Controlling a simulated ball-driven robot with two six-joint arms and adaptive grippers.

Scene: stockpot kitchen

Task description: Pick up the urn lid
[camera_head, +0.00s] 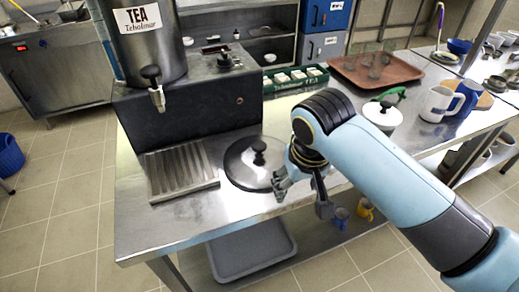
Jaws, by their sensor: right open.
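The urn lid (240,168) lies flat on the steel counter. Nothing shows between the fingers. The gripper and wrist hide part of the lid's right rim, and I cannot tell whether they touch it. The tea urn (150,52) stands on a dark base behind and left of the lid. My left gripper is not in view.
A slatted drip tray (181,170) lies left of the lid. Behind are a green box of tea packets (296,79) and a brown tray with glasses (400,68). The counter's front left is bare.

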